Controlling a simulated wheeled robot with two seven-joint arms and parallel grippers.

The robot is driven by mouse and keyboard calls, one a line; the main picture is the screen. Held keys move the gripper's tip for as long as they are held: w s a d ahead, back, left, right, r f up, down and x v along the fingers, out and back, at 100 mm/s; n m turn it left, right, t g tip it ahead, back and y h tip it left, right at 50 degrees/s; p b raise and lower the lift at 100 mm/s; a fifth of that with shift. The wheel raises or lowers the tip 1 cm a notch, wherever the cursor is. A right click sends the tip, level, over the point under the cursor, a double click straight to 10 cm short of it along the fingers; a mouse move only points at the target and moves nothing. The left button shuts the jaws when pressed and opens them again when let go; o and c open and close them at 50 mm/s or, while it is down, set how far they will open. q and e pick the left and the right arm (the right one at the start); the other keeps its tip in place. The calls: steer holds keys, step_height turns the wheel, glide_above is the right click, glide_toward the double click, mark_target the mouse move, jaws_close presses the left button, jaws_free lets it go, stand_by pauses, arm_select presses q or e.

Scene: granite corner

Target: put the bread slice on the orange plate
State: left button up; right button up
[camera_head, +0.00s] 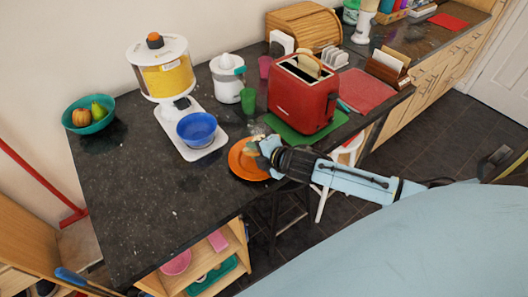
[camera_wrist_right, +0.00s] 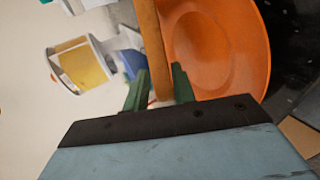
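My right gripper (camera_head: 262,150) is over the orange plate (camera_head: 236,165) near the counter's front edge. In the right wrist view, the green fingers of the right gripper (camera_wrist_right: 158,90) stand on both sides of the bread slice (camera_wrist_right: 152,45), which is seen edge-on as a brown crust strip. The gripper appears shut on it. In the head view only a small pale part of the bread slice (camera_head: 251,147) shows beside the fingers. The orange plate (camera_wrist_right: 215,50) fills the right of the wrist view, and I see no food on its visible surface. My left gripper is not in view.
A red toaster (camera_head: 300,100) with a slice in its slot stands on a green mat (camera_head: 292,138) behind the gripper. A blue bowl (camera_head: 197,128) sits under the cereal dispenser (camera_head: 165,75). A green cup (camera_head: 248,101) stands near. The counter's left front (camera_head: 160,210) is clear.

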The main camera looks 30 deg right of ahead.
steer(key=p+v, duration=0.6)
steer(key=v, duration=0.1)
steer(key=shift+s+r, duration=0.25)
steer(key=shift+s, duration=0.25)
steer(key=shift+r+p, duration=0.25)
steer(key=shift+p, duration=0.05)
step_height(320, 180, up, 7)
steer(key=s+p, duration=0.1)
steer(key=s, duration=0.1)
steer(key=shift+s+d, duration=0.25)
steer(key=shift+f, duration=0.1)
